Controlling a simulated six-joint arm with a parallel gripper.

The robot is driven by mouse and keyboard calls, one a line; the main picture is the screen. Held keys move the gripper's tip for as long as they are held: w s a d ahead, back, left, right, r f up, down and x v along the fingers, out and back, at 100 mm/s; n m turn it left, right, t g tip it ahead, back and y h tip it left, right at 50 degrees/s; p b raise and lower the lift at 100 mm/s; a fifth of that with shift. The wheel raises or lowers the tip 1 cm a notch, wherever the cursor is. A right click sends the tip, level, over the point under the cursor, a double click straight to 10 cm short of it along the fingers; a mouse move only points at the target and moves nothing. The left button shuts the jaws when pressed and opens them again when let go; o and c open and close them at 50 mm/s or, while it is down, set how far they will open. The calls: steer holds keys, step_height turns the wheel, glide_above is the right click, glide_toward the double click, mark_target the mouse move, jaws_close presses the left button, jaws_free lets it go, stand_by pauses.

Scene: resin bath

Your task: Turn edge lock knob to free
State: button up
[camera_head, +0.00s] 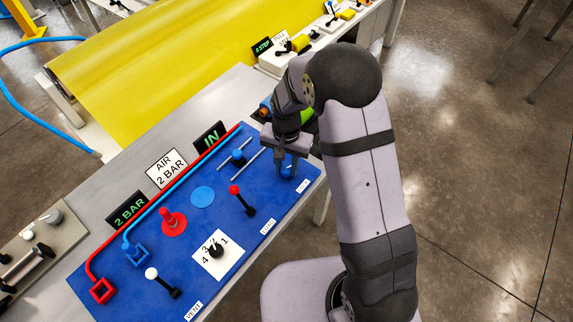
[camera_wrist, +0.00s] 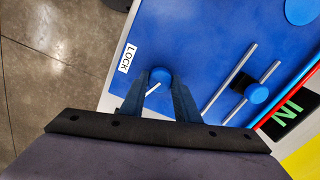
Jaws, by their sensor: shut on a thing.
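The edge lock knob (camera_head: 288,172) is a small round blue knob near the right end of the blue panel. It also shows in the wrist view (camera_wrist: 160,75), with a white pointer line slanting toward the lower left. A white LOCK label (camera_wrist: 127,57) lies beside it near the panel edge. My gripper (camera_head: 285,167) points down at the knob, and its two fingers stand on either side of it. In the wrist view my gripper (camera_wrist: 159,84) is shut on the knob. The lower part of the knob is partly hidden by the fingers.
A slider with a blue knob (camera_head: 238,156) on two rails is nearby. The blue panel (camera_head: 110,300) also carries a red-tipped lever (camera_head: 241,199), a red button (camera_head: 173,223), a numbered dial (camera_head: 217,253) and a white-tipped lever (camera_head: 160,281). A yellow sheet (camera_head: 150,70) lies behind.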

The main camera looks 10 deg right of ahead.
mark_target(286, 168)
steer(key=shift+m, duration=0.4)
steer(key=o, duration=1.1)
steer(key=shift+c, duration=0.2)
steer(key=shift+r, duration=0.15)
steer(key=shift+r+b, duration=0.95)
steer(key=shift+r, duration=2.65)
